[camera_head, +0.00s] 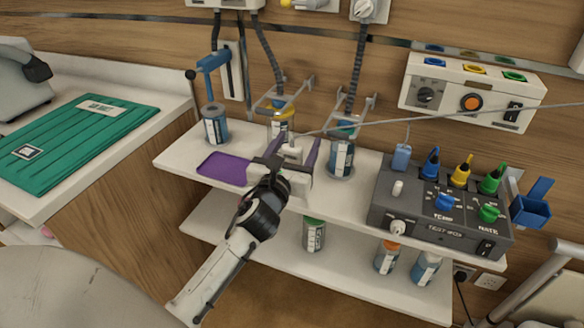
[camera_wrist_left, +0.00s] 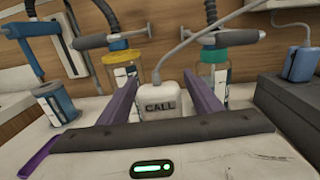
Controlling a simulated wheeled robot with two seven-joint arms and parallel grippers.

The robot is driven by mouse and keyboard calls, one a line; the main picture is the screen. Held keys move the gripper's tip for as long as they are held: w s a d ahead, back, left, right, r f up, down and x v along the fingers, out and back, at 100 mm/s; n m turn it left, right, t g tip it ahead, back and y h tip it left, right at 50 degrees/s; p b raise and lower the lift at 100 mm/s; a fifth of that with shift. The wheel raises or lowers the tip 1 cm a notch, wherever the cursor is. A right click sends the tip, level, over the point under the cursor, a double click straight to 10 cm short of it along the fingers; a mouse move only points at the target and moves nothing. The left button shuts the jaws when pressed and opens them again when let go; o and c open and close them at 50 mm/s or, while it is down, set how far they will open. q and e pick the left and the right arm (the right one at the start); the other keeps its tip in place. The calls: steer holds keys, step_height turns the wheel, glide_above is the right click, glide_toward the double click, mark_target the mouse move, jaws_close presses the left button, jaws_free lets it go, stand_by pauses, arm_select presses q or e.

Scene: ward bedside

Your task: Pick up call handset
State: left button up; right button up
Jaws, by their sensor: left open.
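The white call handset (camera_wrist_left: 162,104), marked CALL, stands on the shelf in the left wrist view, with a grey cord rising from its top. It shows small in the head view (camera_head: 292,152), partly hidden by my gripper. My left gripper (camera_head: 297,143) is open, its purple fingers reaching over the upper shelf. In the left wrist view the fingers (camera_wrist_left: 161,84) lie on either side of the handset, with gaps visible. Whether either finger touches it cannot be told. My right gripper is in neither view.
Canisters with blue (camera_head: 216,126), yellow (camera_head: 281,122) and teal (camera_head: 341,158) parts stand close behind. A purple tray (camera_head: 222,168) lies left. A grey control box (camera_head: 440,218) stands right. The cord (camera_head: 440,117) stretches right across the scene. More bottles stand on the lower shelf (camera_head: 270,268).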

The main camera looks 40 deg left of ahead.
arm_select(q)
steer(key=c, duration=1.2)
